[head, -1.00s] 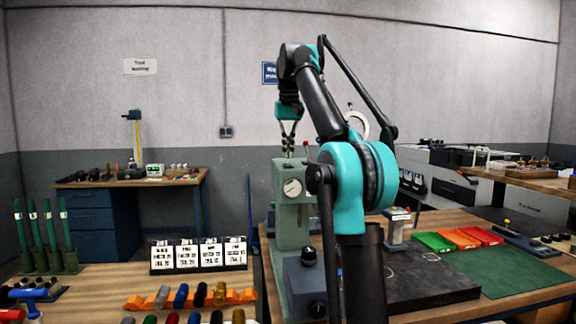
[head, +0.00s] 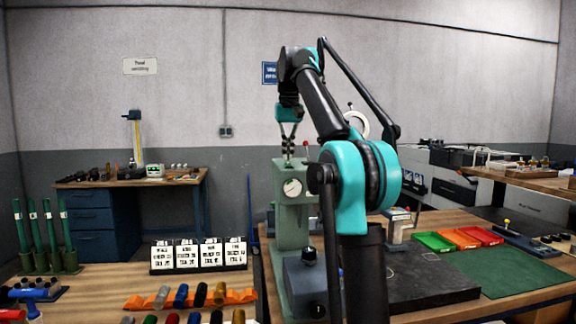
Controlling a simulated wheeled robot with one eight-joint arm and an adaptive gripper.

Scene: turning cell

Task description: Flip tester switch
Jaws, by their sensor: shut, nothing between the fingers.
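A pale green tester (head: 294,224) with a round dial (head: 293,188) stands on the front edge of the right bench. A dark grey box (head: 304,285) with a black knob sits on its front; I cannot tell which part is the switch. A small red-tipped lever (head: 306,145) shows at the tester's top, behind it. My gripper (head: 289,155) points down just above the tester's top, shut and empty. I cannot tell whether its fingertips touch the tester. My arm hides part of the tester's right side.
Green, orange and red trays (head: 468,238) and a green mat (head: 495,271) lie on the right bench, beside a dark plate (head: 430,284). The left bench holds white cards (head: 198,255) and coloured cylinders (head: 200,296). A blue workbench (head: 95,215) stands behind.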

